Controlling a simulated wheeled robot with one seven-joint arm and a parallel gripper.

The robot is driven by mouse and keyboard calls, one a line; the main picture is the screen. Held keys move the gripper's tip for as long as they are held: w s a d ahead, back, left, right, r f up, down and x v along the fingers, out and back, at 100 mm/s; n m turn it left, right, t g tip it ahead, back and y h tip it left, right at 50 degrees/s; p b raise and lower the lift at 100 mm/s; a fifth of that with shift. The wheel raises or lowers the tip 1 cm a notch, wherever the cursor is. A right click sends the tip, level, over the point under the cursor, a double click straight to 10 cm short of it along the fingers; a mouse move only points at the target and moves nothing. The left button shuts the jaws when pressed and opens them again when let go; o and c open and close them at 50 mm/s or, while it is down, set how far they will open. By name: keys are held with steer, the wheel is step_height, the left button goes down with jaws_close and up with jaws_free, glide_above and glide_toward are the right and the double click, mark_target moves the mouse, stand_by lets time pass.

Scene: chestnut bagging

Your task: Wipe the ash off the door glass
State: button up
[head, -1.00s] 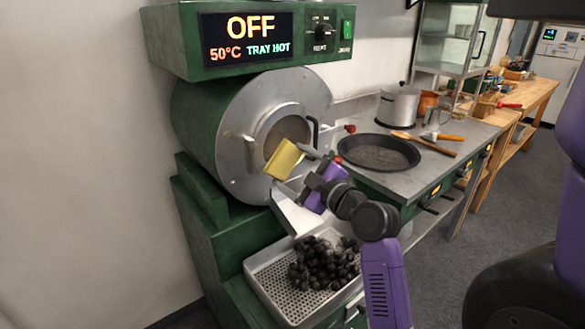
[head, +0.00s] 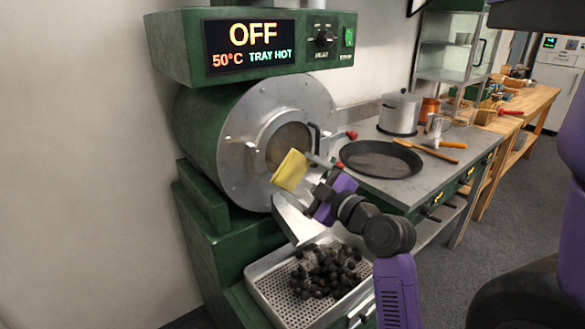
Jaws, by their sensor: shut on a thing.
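The door glass (head: 283,143) is the round dull pane in the metal front of the green roaster drum; it looks brownish grey, and single ash marks are too small to tell. A yellow cloth or sponge (head: 290,170) is held in my gripper (head: 305,178) in front of the lower right part of the door. I cannot tell whether it touches the door. The cloth covers a lower part of the door ring. My gripper is shut on it; the fingertips are mostly hidden behind it.
A perforated tray (head: 262,272) of dark chestnuts (head: 326,270) stands below the door. The display reads OFF, 50°C, TRAY HOT. A door handle (head: 315,138) with a red knob sticks out on the right. A black pan (head: 380,158) and a pot (head: 399,113) stand on the counter.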

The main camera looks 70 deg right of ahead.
mark_target(283, 156)
steer(key=shift+b+x, duration=0.4)
steer(key=shift+x, duration=3.3)
steer(key=shift+w+d+f, duration=0.1)
steer(key=shift+w+d, duration=0.25)
steer(key=shift+w, duration=0.2)
steer(key=shift+s+d+b, duration=0.5)
steer(key=shift+d, duration=0.2)
steer(key=shift+s+d+b, duration=0.5)
steer(key=shift+d, duration=0.2)
steer(key=d, duration=0.1)
steer(key=s+d+b, duration=0.1)
steer(key=d+b, duration=0.1)
steer(key=shift+s+d, duration=0.1)
steer(key=shift+s, duration=0.3)
